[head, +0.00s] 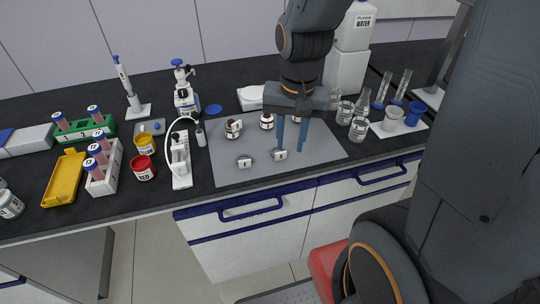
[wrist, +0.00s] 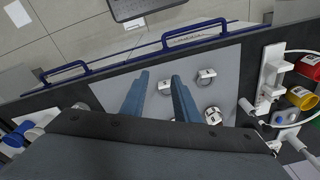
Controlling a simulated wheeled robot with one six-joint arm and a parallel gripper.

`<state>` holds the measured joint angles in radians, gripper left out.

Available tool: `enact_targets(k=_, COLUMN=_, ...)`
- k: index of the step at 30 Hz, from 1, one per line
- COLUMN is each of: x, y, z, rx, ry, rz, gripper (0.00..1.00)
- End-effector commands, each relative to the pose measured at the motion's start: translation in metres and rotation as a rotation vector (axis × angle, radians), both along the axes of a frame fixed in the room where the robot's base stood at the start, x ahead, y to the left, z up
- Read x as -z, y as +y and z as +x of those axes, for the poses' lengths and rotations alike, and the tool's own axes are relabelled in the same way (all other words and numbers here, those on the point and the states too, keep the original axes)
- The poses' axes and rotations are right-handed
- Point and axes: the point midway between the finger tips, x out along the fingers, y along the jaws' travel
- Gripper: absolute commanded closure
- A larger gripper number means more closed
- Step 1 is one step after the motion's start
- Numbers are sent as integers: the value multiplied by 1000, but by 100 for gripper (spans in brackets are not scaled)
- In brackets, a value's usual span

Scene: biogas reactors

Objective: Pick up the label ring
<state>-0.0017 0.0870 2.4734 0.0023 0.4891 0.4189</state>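Two label rings, each with a small white tag, lie on the grey mat (head: 228,174). In the head view one ring (head: 245,161) is at the left and the other ring (head: 280,155) is to its right; the marks on the tags are too small to read surely. My gripper (head: 291,149) points down over the mat, close to the right ring. In the wrist view my gripper (wrist: 160,75) is open with nothing held. One ring (wrist: 166,87) shows between the fingers, close to the right one; the other ring (wrist: 206,77) shows outside, to the right.
Brown bottles (head: 233,128) with white labels stand on the mat behind the rings; my gripper partly hides one. A white stand (head: 181,162) with a tube is left of the mat. Glass jars (head: 358,129) stand to the right. The mat's front strip is clear.

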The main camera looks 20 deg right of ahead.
Motion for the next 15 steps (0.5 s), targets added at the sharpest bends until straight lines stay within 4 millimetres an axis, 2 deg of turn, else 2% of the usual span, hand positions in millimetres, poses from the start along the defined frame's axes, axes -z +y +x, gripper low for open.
enact_targets(k=3, x=6, y=2, z=21, rx=280, ry=23, rz=23, gripper=72)
enact_targets(k=9, x=12, y=5, z=50, rx=743, ry=58, rz=46, gripper=72)
enact_targets(k=15, x=17, y=6, z=68, rx=1048, ry=78, rz=51, gripper=72)
